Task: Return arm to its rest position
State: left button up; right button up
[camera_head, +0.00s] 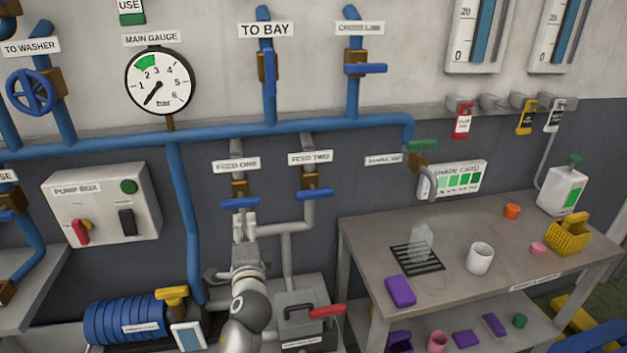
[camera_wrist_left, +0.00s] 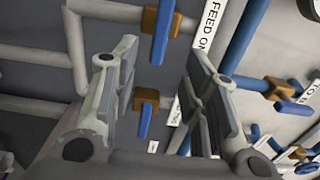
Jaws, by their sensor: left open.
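My left gripper (camera_head: 244,220) is in front of the wall, just below the blue FEED ONE handle (camera_head: 240,203), with its arm coming up from the bottom of the head view. In the left wrist view the left gripper (camera_wrist_left: 160,75) has its two fingers wide apart, with nothing held between them. Blue valve handles show beyond the gap, a lower one (camera_wrist_left: 145,120) and an upper one (camera_wrist_left: 163,32). Whether a finger touches a handle cannot be told. The FEED TWO handle (camera_head: 314,193) lies crosswise to its pipe, as does FEED ONE's. My right gripper is not in view.
The pump box (camera_head: 102,205) is on the wall to the left. A grey box with a red lever (camera_head: 327,311) and a coiled blue hose (camera_head: 125,318) flank the arm below. A table (camera_head: 450,290) with a white cup (camera_head: 479,258) stands at the right.

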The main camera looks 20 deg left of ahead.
pick_arm(q)
jog(key=shift+s+f, duration=0.1)
jog(key=s+d+f+n+g+h, duration=0.2)
jog(key=s+f+n+g, duration=0.15)
jog(key=s+f, duration=0.4)
jog(key=s+d+f+n+g+h, duration=0.35)
jog(key=s+f, duration=0.25)
jog(key=s, duration=0.2)
jog(key=s+d+f+n+g+h, duration=0.1)
jog(key=s+d+f+g+h, duration=0.1)
jog(key=s+d, duration=0.5)
jog(key=s+d+f+n+g+h, duration=0.2)
jog(key=s+d+f+g, duration=0.1)
jog(key=s, duration=0.8)
notch_tip(320, 180, down, 27)
jog(key=g+b, duration=0.1)
jog(key=b, duration=0.1)
jog(key=s+a+f+g+b, duration=0.1)
jog(key=s+a+f, duration=0.2)
jog(key=s+f, duration=1.5)
jog(key=shift+f+m+b, duration=0.25)
jog(key=shift+m+b, duration=0.05)
